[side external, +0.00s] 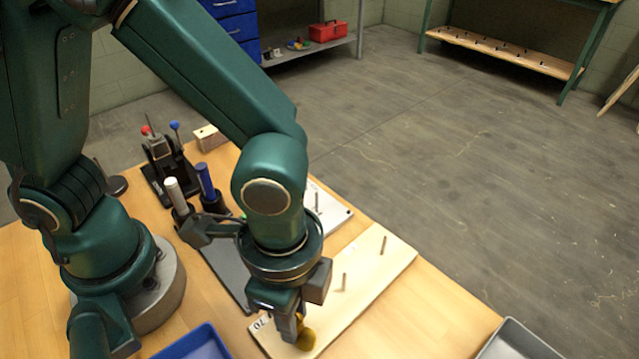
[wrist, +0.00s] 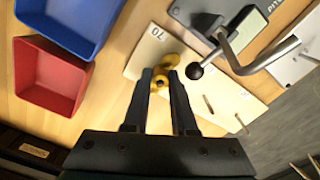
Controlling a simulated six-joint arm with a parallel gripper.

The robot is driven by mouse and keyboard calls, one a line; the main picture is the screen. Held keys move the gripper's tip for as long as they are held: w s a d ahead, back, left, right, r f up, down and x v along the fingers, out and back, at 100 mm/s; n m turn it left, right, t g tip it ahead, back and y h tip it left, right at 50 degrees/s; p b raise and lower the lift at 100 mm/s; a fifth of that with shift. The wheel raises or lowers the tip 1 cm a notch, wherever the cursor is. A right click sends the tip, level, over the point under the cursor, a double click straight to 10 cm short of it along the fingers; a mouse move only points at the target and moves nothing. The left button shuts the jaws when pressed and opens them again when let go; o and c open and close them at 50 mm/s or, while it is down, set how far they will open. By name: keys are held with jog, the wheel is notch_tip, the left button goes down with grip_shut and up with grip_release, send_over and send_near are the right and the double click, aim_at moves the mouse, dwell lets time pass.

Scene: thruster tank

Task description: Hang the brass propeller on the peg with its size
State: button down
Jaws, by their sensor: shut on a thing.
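The brass propeller (wrist: 162,78) is between the fingertips of my gripper (wrist: 160,74), which is shut on it. In the side view the propeller (side external: 306,339) shows partly below my gripper (side external: 297,328), over the near end of the pale peg board (side external: 365,288). That end of the board (wrist: 138,62) carries the label 70 (wrist: 156,33). Two upright pegs stand bare, a middle one (side external: 344,282) and a far one (side external: 383,245). No peg shows at the 70 end; the fingers and propeller cover that spot. I cannot tell whether the propeller is around a peg or above one.
A bent metal rod with a black ball knob (wrist: 194,71) stands close beside the propeller in the wrist view. A blue bin (wrist: 70,25) and a red bin (wrist: 50,75) lie left. A grey tray (side external: 515,342) is at the table's right edge. Marker-like cylinders (side external: 206,182) stand behind.

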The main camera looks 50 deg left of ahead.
jog(key=shift+f, duration=0.35)
dwell(0.3)
jog(key=c, duration=0.6)
grip_release()
jog(key=shift+c, duration=0.2)
jog(key=shift+r, duration=0.1)
jog(key=shift+r, duration=4.5)
jog(key=shift+a, duration=0.1)
